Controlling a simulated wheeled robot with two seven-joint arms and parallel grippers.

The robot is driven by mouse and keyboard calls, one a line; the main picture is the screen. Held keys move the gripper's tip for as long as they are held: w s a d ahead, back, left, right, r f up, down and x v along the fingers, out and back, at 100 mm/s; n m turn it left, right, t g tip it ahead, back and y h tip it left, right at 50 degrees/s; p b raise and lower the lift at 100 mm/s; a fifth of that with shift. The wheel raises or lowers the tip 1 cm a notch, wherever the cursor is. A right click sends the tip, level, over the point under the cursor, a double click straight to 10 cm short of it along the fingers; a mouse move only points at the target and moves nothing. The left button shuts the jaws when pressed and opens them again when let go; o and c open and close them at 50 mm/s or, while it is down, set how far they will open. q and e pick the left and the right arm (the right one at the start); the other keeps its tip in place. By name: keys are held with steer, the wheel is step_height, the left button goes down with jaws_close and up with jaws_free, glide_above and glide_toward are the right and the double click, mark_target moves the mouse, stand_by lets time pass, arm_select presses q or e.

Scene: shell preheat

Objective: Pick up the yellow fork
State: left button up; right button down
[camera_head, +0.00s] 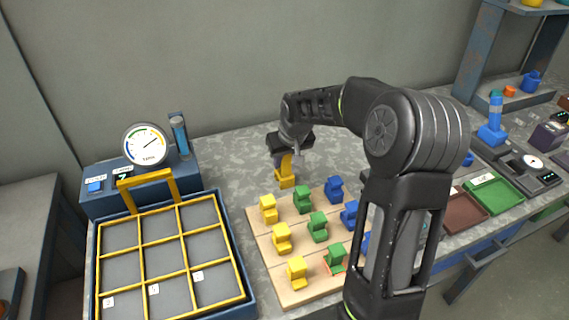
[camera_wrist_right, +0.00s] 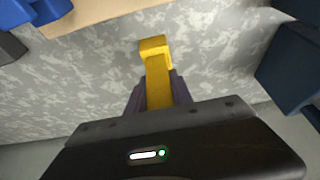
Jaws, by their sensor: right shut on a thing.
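My right gripper (camera_head: 286,162) is shut on a yellow piece, which I take for the yellow fork (camera_head: 285,181), behind the wooden board. In the right wrist view the yellow fork (camera_wrist_right: 156,62) sticks out from between the dark fingers of the right gripper (camera_wrist_right: 158,98), with a thicker block at its far end. Its gripped part is partly hidden by the fingers. I cannot tell whether it touches the grey table. My left gripper is not in view.
The wooden board (camera_head: 269,252) holds rows of yellow, green and blue pieces, partly hidden by my right arm. A blue tray with a yellow grid (camera_head: 143,256) and a gauge (camera_head: 144,144) stand left. A brown tray (camera_head: 464,207) and green tray (camera_head: 496,193) lie right.

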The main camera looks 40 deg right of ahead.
steer(key=shift+r, duration=0.15)
step_height(320, 180, up, 10)
steer(key=shift+f, duration=0.1)
stand_by(0.5)
steer(key=shift+d, duration=0.1)
stand_by(0.4)
